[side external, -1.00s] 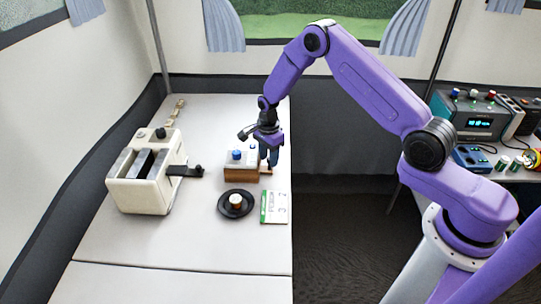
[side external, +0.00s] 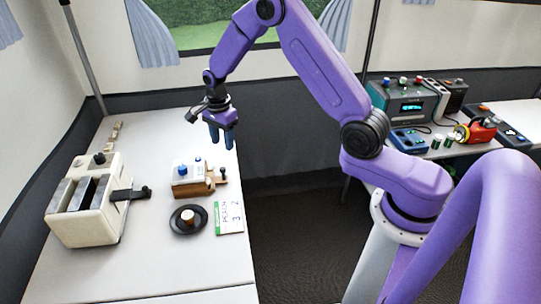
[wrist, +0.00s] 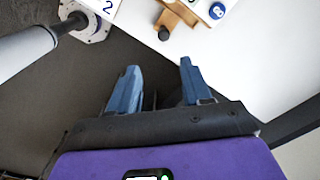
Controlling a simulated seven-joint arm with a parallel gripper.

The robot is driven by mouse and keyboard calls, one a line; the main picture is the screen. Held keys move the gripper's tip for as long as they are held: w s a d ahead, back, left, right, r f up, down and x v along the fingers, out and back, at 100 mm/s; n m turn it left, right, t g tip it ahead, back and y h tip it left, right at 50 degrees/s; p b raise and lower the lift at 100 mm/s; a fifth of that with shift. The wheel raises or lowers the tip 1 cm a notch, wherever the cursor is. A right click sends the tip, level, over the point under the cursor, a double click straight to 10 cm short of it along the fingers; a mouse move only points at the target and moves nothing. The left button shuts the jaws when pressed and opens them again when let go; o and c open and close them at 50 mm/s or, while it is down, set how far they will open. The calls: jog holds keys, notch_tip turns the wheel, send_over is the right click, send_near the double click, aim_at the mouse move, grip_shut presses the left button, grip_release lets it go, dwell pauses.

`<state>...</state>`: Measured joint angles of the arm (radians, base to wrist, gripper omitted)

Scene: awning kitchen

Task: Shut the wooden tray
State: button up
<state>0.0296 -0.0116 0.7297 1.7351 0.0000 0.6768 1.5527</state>
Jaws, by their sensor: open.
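The wooden tray (side external: 216,182) is a small brown drawer with a dark round knob. It sticks out of the right side of a low white-topped wooden box (side external: 185,172) with blue knobs on top. In the wrist view the tray (wrist: 180,14) shows at the top edge, partly cut off, with its knob pointing towards my gripper. My gripper (side external: 221,141) is open and empty, fingers pointing down, raised above the table edge behind the box. In the wrist view its fingers (wrist: 160,67) are apart, with nothing between them and clear of the knob.
A cream toaster-like appliance (side external: 85,212) with a dark lever stands left of the box. A black dish (side external: 178,224) with a small cup and a white-green card (side external: 229,218) lie in front. The table's right edge is close to the tray.

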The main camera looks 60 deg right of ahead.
notch_tip(320, 180, up, 7)
jog(key=s+d+f+m+t+y, duration=0.2)
jog(key=s+d+f+t+y, duration=0.15)
jog(key=d+f+y, duration=0.55)
jog(key=s+d+f+m+t+y, duration=0.2)
jog(key=s+d+f+t+y, duration=0.15)
jog(key=d+f+y, duration=0.55)
jog(key=shift+h, duration=0.7)
jog(key=x, duration=1.2)
jog(key=f+x, duration=0.1)
jog(key=x, duration=0.6)
jog(key=shift+s+a, duration=0.25)
jog(key=s+a+v, duration=0.1)
jog(key=s+v, duration=0.1)
jog(key=v, duration=2.2)
jog(key=a+r+n+g+h, duration=0.2)
jog(key=a+r+n+g, duration=0.35)
jog(key=a, duration=0.35)
jog(key=a+r+n+g+h, duration=0.3)
jog(key=a+r+n+g, duration=0.25)
jog(key=a, duration=0.25)
jog(key=s+a+r+n+g+h, duration=0.2)
jog(key=s+a+r+n+h, duration=0.6)
jog(key=s+a+r+n, duration=0.1)
jog(key=shift+s+a+r+n+g, duration=0.4)
jog(key=shift+s+a+n, duration=0.2)
jog(key=shift+s+a, duration=0.5)
